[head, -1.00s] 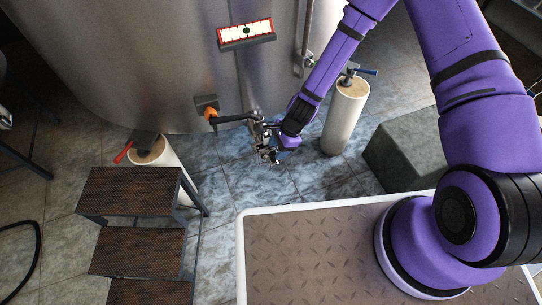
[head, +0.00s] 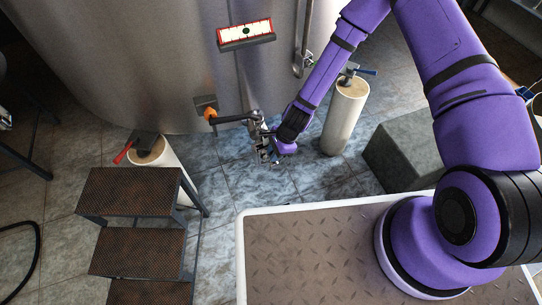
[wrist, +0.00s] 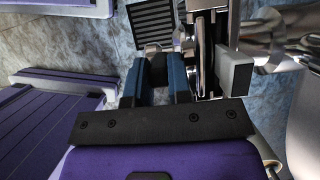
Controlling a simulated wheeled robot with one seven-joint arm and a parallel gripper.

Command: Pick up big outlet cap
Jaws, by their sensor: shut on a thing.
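The tank's outlet pipe (head: 233,119) runs right from an orange-handled valve (head: 209,113) low on the steel tank. My gripper (head: 264,150) is at the far end of this pipe, low above the tiled floor. In the wrist view, my gripper (wrist: 195,75) is shut on a round metal piece seen nearly edge-on, which appears to be the big outlet cap (wrist: 206,52). Shiny metal fittings (wrist: 270,45) lie just right of it. In the head view the cap is too small and too covered by my gripper to make out, and I cannot tell whether it is still seated.
A steel tank (head: 150,60) fills the back. A pale cylinder with a blue handle (head: 343,115) stands right of my gripper, and one with a red handle (head: 148,151) stands left. Dark steps (head: 133,192) are front left; a grey block (head: 405,150) is right. Floor below my gripper is open.

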